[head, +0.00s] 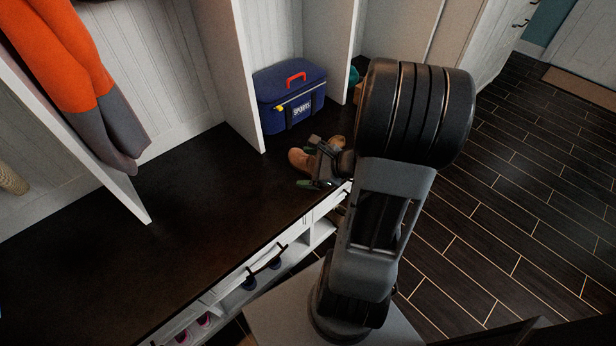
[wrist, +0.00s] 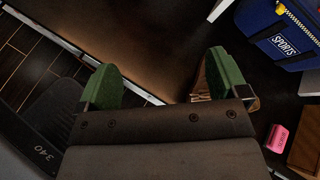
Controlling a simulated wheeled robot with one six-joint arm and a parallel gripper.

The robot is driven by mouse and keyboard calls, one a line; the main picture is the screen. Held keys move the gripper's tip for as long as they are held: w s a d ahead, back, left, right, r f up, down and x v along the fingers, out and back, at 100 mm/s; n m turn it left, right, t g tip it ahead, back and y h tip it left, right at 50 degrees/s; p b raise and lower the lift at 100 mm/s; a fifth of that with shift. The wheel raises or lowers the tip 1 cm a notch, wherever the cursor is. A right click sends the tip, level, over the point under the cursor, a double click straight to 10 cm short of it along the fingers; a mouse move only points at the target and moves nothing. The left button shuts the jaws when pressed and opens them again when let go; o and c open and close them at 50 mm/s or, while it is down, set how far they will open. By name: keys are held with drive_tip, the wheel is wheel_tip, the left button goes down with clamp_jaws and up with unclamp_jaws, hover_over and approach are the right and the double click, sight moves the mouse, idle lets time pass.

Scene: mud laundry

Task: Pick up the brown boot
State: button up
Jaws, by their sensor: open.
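The brown boot (head: 298,159) lies on the dark bench top near its front edge, in front of the blue box. My gripper hides part of it in the head view. My gripper (head: 309,168) is at the boot with its jaws apart; one green finger is on the near side, over the bench edge. In the wrist view, my gripper's (wrist: 165,84) two green fingers are wide apart with dark bench between them. A narrow brown piece (wrist: 201,84) shows against the inner side of the right finger; I cannot tell for sure whether it is the boot.
A blue sports box (head: 290,93) with a red handle stands behind on the bench (head: 150,245), between white dividers (head: 245,70). An orange and grey garment (head: 75,80) hangs left. A pink block (wrist: 277,138) lies right in the wrist view. The bench's left part is clear.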

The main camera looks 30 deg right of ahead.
drive_tip(key=s+d+f+m+t+h+b, duration=0.2)
drive_tip(key=d+f+m+t+h+b, duration=0.3)
drive_tip(key=d+f+m, duration=0.6)
drive_tip(key=g+h, duration=0.1)
drive_tip(key=h, duration=0.1)
approach(308, 157)
drive_tip(key=s+d, duration=0.2)
drive_tip(key=d, duration=0.1)
drive_tip(key=shift+a+f+b+x, duration=0.15)
drive_tip(key=shift+b+x, duration=0.2)
drive_tip(key=shift+x, duration=0.65)
drive_tip(key=shift+a+f+b+x, duration=0.1)
drive_tip(key=shift+b+x, duration=0.2)
drive_tip(key=shift+x, duration=0.7)
drive_tip(key=shift+a+f+b+x, duration=0.15)
drive_tip(key=shift+b+x, duration=0.2)
drive_tip(key=shift+x, duration=0.6)
drive_tip(key=shift+s+d, duration=0.1)
drive_tip(key=shift+s, duration=0.05)
drive_tip(key=shift+c, duration=0.4)
drive_tip(key=c, duration=1.4)
